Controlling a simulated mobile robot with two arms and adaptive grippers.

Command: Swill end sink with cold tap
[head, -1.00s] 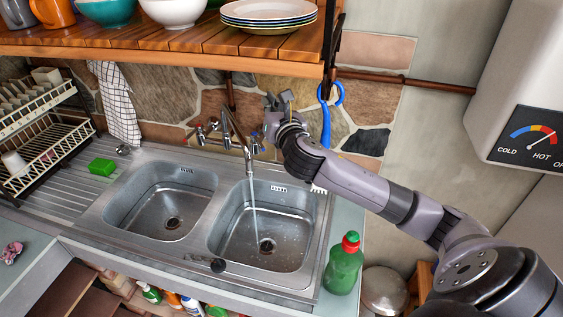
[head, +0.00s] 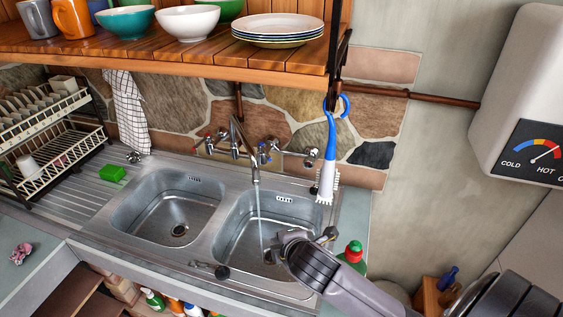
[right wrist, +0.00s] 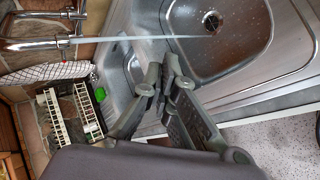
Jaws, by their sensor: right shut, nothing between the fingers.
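The end sink (head: 240,228) is the right-hand steel basin, with water drops on its floor. A steel mixer tap (head: 236,130) stands behind the basins, its spout over the end sink. The cold tap (head: 266,156), marked blue, is at its right; a red-marked handle (head: 202,143) is at its left. A thin water stream (head: 259,225) falls near the drain. My right gripper (head: 326,236) is shut and empty, in front of the basin's right side and hiding part of it. In the right wrist view its fingers (right wrist: 165,82) are together, and the stream (right wrist: 140,38) shows beyond them. My left gripper is not in view.
A blue-handled brush (head: 327,165) hangs behind the right rim. A green bottle (head: 351,257) stands right of the sink, partly hidden by my arm. A green sponge (head: 112,173) and a dish rack (head: 50,150) are left. A loaded shelf (head: 180,65) overhangs the back.

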